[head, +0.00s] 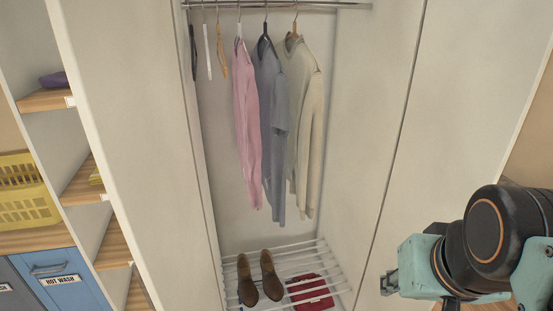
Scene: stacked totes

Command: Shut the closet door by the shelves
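The closet stands open in the middle of the head view, and its inside shows. A tall pale panel (130,130), which looks like the closet door by the shelves, stands between the opening and the shelves (88,181) on the left. I see no handle on it. A second pale panel (455,110) stands right of the opening. My gripper (388,283) is at the lower right, in front of this right panel and well apart from the left one. It points left; its fingers are too small to tell open from shut, and I see nothing held.
A pink shirt (248,125), a grey shirt (271,125) and a cream shirt (304,120) hang inside. Brown shoes (271,275) and a red folded item (311,292) lie on a slatted rack (326,262). A yellow basket (25,207) and blue bin (62,280) are left.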

